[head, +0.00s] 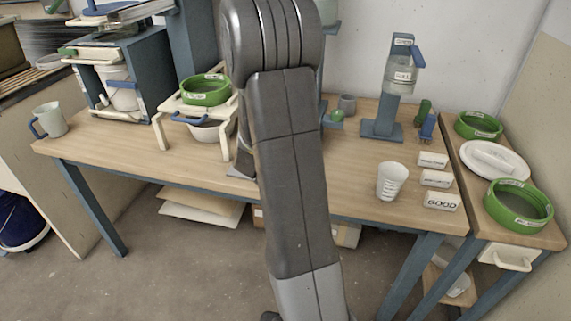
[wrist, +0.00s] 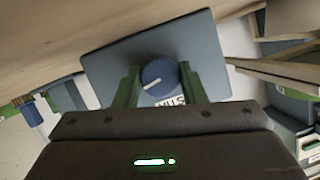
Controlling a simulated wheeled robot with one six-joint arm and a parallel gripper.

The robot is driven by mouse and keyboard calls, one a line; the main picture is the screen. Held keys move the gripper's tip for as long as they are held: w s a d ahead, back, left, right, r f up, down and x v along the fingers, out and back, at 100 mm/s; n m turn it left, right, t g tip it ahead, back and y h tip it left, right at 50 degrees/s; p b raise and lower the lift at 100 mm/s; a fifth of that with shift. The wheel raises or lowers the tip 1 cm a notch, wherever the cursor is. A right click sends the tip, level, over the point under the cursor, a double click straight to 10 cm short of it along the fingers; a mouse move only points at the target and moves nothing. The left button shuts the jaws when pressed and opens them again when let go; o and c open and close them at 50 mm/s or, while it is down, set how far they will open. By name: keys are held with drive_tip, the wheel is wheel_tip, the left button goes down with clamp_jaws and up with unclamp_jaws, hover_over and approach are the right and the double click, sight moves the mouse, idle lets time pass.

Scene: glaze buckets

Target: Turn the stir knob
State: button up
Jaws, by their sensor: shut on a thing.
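The stir knob (wrist: 157,76) is a round dark blue knob with a white pointer line, seen in the wrist view on a blue-grey plate (wrist: 108,70). The pointer line lies toward the lower left. My gripper (wrist: 158,82) has one green finger on each side of the knob and is shut on it. A white label with dark letters, partly hidden, sits just below the knob. In the head view my arm covers the middle of the bench, so the knob and gripper are hidden there.
The wooden bench (head: 120,144) holds a stand with a green ring (head: 205,90) at left and a dispenser (head: 389,95) at right. A white cup (head: 391,181) and label blocks (head: 441,201) stand near the right front. A mug (head: 48,120) stands at far left.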

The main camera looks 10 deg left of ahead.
drive_tip(key=m+b, duration=0.1)
drive_tip(key=b, duration=0.3)
drive_tip(key=m+y+b, duration=0.1)
drive_tip(key=b, duration=0.4)
drive_tip(key=f+m+y+b, duration=0.1)
drive_tip(key=m+b, duration=0.1)
drive_tip(key=b, duration=0.2)
drive_tip(key=shift+d+t, duration=0.1)
drive_tip(key=shift+t, duration=0.3)
drive_tip(key=m+y+b, duration=0.1)
drive_tip(key=b, duration=0.3)
drive_tip(key=shift+r, duration=0.2)
drive_tip(key=shift+m+b, duration=0.3)
drive_tip(key=shift+b, duration=0.05)
drive_tip(key=shift+r+b, duration=0.2)
drive_tip(key=shift+b, duration=0.15)
drive_tip(key=o, duration=1)
drive_tip(key=shift+s, duration=0.1)
